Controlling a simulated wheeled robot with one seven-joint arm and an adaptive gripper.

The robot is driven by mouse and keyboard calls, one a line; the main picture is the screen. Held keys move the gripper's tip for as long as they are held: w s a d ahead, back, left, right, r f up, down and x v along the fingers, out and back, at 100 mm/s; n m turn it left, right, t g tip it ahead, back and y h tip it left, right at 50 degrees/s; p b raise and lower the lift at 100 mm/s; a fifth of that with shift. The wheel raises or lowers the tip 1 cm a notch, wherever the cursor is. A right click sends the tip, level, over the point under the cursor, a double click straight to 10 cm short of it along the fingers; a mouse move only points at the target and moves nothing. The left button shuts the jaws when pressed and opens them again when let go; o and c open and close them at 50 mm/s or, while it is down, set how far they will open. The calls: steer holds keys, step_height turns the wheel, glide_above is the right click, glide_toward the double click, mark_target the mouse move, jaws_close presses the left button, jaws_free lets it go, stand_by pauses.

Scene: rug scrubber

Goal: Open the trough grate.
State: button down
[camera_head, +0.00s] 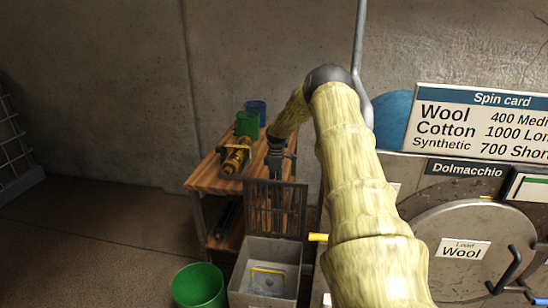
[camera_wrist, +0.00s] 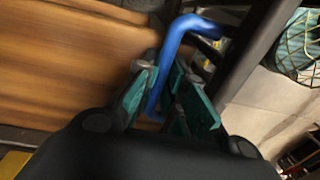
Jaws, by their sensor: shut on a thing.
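The trough (camera_head: 237,283) is a grey open box at the lower middle of the head view. Its dark slatted grate (camera_head: 275,208) stands raised, roughly upright, along the trough's back edge, so the trough's inside shows. My gripper (camera_head: 279,174) is at the top edge of the grate. In the wrist view its teal fingers (camera_wrist: 163,92) are shut on a bent blue handle (camera_wrist: 178,38). A dark bar (camera_wrist: 255,48) beside the handle looks like part of the grate frame. The handle is not clear in the head view.
A wooden shelf (camera_head: 205,180) stands behind the trough, with a green cup (camera_head: 247,124), a blue cup (camera_head: 257,107) and a brass-coloured tool (camera_head: 235,158). A green bucket (camera_head: 198,287) is left of the trough. The drum machine (camera_head: 440,225) is at right. Floor at left is clear.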

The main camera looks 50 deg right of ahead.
steer(key=c, duration=1.6)
jaws_free()
steer(key=shift+d, duration=0.1)
steer(key=shift+o, duration=0.5)
steer(key=shift+d+f, duration=0.15)
step_height(320, 180, up, 12)
steer(key=shift+w+d, duration=0.25)
steer(key=shift+d, duration=0.05)
steer(key=shift+d, duration=0.15)
steer(key=shift+d+f, duration=0.2)
steer(key=shift+d, duration=0.05)
steer(key=shift+r, duration=0.15)
